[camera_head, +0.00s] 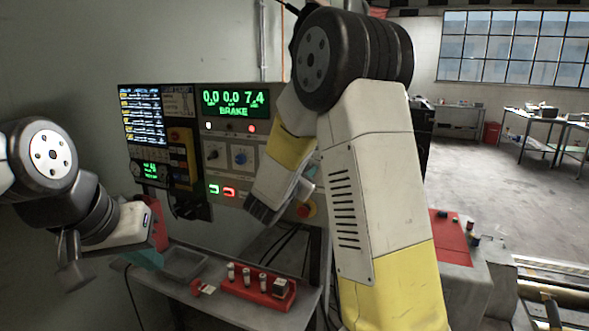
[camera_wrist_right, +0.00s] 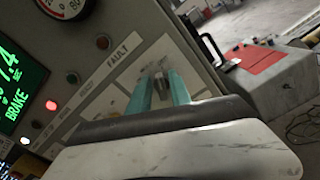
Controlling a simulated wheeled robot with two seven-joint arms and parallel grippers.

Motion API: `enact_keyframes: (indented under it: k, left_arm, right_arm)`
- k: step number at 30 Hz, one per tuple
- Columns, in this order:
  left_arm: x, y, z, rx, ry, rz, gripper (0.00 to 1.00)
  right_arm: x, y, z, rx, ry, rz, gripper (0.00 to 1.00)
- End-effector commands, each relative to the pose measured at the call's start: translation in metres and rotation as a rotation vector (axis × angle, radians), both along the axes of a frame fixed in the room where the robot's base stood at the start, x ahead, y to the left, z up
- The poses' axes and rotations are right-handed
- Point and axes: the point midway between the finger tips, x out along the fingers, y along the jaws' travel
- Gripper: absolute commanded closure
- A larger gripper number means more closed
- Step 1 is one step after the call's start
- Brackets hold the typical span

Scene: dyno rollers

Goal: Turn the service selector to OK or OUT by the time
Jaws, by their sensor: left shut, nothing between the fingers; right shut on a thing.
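My right gripper (camera_wrist_right: 159,88) is shut on a small grey knob (camera_wrist_right: 160,70) on the right part of the control panel, which I take to be the service selector. Its teal fingers stand on either side of the knob; its position marks are too small to read.
The green display (camera_head: 235,102) reads 0.0, 0.0, 7.4 and BRAKE. A red lamp (camera_wrist_right: 51,105) is lit; a FAULT label (camera_wrist_right: 124,50) is near the knob. A red emergency button (camera_head: 307,210) is beside the right gripper. A red rack (camera_head: 257,292) stands on the bench below.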

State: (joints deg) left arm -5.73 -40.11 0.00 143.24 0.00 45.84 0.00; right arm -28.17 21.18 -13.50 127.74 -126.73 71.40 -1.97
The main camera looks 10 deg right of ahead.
Motion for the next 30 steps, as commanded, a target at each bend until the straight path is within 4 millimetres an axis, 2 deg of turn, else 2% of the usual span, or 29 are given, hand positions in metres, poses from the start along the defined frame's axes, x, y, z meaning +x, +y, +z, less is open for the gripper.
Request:
enact_keyframes:
  k: [12, 29, 30]
  left_arm:
    - [0.0, 0.0, 0.0, 0.0, 0.0, 0.0, 1.0]
    - [0.0, 0.0, 0.0, 0.0, 0.0, 0.0, 1.0]
    - [0.0, 0.0, 0.0, 0.0, 0.0, 0.0, 1.0]
  right_arm:
    - [-0.0015, -0.0013, -0.0018, 0.17, -0.114, 0.0, 1.0]
    - [-0.0017, -0.0016, -0.0022, 0.197, -0.132, 0.0, 1.0]
    - [-0.0017, -0.0016, -0.0022, 0.196, -0.131, 0.0, 0.7]
